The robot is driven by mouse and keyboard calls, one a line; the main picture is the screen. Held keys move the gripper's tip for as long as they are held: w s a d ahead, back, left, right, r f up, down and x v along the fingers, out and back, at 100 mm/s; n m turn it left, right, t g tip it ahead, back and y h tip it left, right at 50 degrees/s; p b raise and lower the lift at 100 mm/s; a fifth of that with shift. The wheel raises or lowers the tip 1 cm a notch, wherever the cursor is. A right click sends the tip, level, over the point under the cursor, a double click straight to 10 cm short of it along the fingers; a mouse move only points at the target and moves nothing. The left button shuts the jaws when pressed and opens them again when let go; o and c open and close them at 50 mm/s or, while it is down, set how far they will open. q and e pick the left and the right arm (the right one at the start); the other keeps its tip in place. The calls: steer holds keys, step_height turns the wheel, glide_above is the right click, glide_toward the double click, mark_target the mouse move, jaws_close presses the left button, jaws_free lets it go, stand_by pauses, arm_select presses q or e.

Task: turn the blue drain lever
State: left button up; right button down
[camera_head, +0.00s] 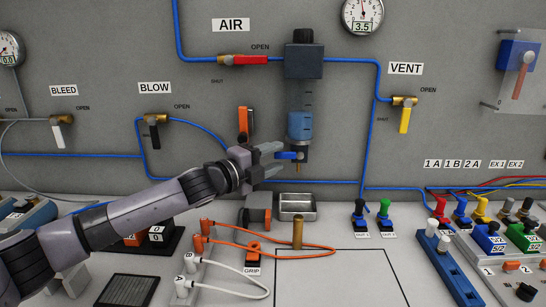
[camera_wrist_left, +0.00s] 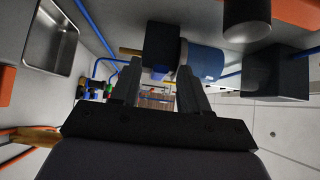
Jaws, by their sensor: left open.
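The blue drain lever (camera_head: 287,155) sticks out to the left from the dark valve under the filter bowl (camera_head: 300,126), roughly level. A brass outlet points down below it. My left gripper (camera_head: 279,158) is open, its fingers pointing right, one above and one below the lever's outer end. I cannot tell whether they touch it. In the left wrist view both fingers of the gripper (camera_wrist_left: 162,88) are apart, with the dark valve body (camera_wrist_left: 162,45) and blue bowl (camera_wrist_left: 203,60) just beyond. My right gripper is not in view.
A metal tray (camera_head: 298,207) stands below the valve, with a brass post (camera_head: 297,232) in front. Blue tubing (camera_head: 330,181) runs along the wall behind. Orange leads (camera_head: 315,245) lie on the bench. The yellow vent lever (camera_head: 404,119) hangs to the right.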

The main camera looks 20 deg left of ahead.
arm_select(q)
steer(key=shift+w+d, duration=0.1)
steer(key=shift+w, duration=0.1)
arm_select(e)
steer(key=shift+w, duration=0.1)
